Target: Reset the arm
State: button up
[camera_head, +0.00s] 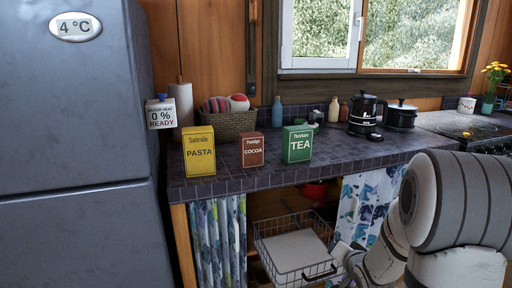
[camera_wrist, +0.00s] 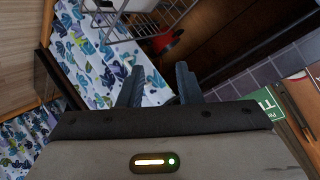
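My arm (camera_head: 455,205) fills the lower right of the head view. It reaches down and left in front of the counter, near the wire basket (camera_head: 297,258). My gripper's fingers cannot be made out in the head view. In the wrist view my gripper (camera_wrist: 160,82) shows two dark fingers standing apart with nothing between them. Behind them are the leaf-patterned curtain (camera_wrist: 105,60) and the dark space under the counter. The wire basket also shows at the top of the wrist view (camera_wrist: 130,28).
The tiled counter (camera_head: 345,158) carries a pasta box (camera_head: 199,152), a cocoa box (camera_head: 253,152), a tea box (camera_head: 297,145), a woven basket (camera_head: 230,124) and a black kettle (camera_head: 362,112). A fridge (camera_head: 75,160) stands left. The tea box shows at the wrist view's right (camera_wrist: 272,105).

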jog(key=s+a+r+n+g+h+p, duration=0.2)
jog(key=s+r+g+p, duration=0.35)
jog(key=r, duration=0.75)
jog(key=s+a+r+n+g+p, duration=0.1)
jog(key=s+a+r+p, duration=0.1)
jog(key=s, duration=0.5)
jog(key=s+a+r+n+g+y+p, duration=0.1)
jog(key=s+a+r+n+g+p, duration=0.1)
jog(key=s+r+p, duration=0.3)
jog(key=s+a+r+n+g+p, duration=0.1)
jog(key=s+a+r+n+p, duration=0.1)
jog(key=s+a+r+p, duration=0.2)
jog(key=s+r, duration=0.3)
jog(key=s, duration=0.3)
jog(key=shift+y, duration=0.4)
